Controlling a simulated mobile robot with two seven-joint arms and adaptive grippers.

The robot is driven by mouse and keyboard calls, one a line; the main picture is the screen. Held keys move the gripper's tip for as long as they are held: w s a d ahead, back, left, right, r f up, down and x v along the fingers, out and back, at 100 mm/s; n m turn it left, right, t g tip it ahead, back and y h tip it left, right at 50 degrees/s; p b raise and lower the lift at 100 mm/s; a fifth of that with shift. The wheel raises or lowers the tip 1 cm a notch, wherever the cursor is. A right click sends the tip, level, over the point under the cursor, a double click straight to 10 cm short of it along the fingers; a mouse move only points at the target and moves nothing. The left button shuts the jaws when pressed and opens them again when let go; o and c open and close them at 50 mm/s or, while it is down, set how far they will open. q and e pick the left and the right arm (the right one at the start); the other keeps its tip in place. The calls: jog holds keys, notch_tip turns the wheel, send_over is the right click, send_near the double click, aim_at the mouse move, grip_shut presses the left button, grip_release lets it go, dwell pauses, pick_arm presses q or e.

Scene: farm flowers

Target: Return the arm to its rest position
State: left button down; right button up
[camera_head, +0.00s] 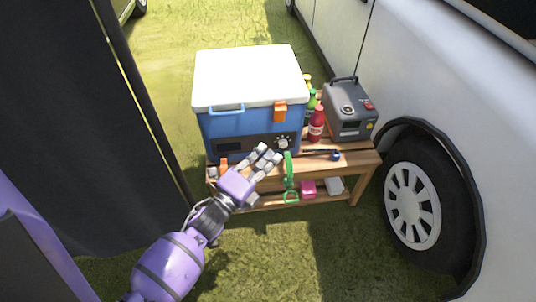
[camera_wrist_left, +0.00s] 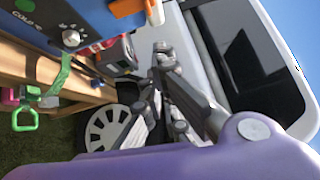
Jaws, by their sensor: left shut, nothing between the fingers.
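My left arm (camera_head: 172,268) is purple and comes in from the lower left in the head view. Its gripper (camera_head: 268,160) is extended in front of the blue cooler's lower front, near the wooden bench's front edge. The gripper is shut and empty. In the left wrist view the dark fingers (camera_wrist_left: 160,62) are seen close, with the cooler's front at the upper left. I cannot tell whether the fingertips touch the cooler. My right gripper is not in view.
The blue cooler (camera_head: 240,128) with a closed white lid (camera_head: 248,76) stands on the wooden bench (camera_head: 357,163). A red bottle (camera_head: 316,125) and grey box (camera_head: 349,110) are beside it. A green strap (camera_head: 289,172) hangs in front. The white vehicle (camera_head: 435,88) is right; grass lies below.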

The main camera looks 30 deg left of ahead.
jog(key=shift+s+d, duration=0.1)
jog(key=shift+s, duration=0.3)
